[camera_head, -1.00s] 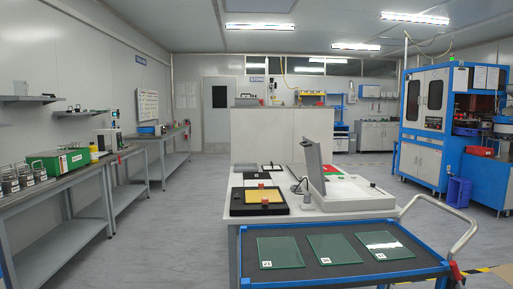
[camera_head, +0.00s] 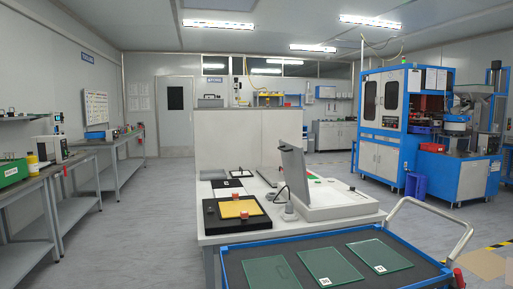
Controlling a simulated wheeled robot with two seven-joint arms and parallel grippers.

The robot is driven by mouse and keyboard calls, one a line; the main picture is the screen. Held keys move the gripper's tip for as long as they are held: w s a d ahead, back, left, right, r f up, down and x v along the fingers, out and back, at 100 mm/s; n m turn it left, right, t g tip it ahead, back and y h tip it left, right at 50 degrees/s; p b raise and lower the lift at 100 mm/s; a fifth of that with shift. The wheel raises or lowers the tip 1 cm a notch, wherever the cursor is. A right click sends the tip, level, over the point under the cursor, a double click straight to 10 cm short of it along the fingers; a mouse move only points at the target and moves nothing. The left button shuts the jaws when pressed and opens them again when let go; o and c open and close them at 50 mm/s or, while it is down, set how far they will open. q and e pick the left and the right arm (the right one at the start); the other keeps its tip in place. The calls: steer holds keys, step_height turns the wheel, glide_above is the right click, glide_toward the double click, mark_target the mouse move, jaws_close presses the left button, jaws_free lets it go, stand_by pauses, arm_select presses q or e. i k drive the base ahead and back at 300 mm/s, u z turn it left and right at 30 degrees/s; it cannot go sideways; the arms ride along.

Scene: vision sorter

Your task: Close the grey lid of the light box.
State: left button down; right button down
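The light box (camera_head: 335,210) is a low white box on the near right part of the white table. Its grey lid (camera_head: 295,176) stands raised, close to upright, at the box's left side. The box's pale top is uncovered. Neither of my grippers shows in the head view, so I cannot tell their state or where they are relative to the lid.
A blue-framed cart (camera_head: 228,252) with green glass plates (camera_head: 328,267) stands in front of the table. A black tray with a yellow panel (camera_head: 236,209) lies left of the box. A blue and white machine (camera_head: 388,118) stands at the back right. The floor at left is clear.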

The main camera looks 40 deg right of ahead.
mark_target(293, 156)
steer(key=i, duration=3.15)
steer(key=z, duration=1.3)
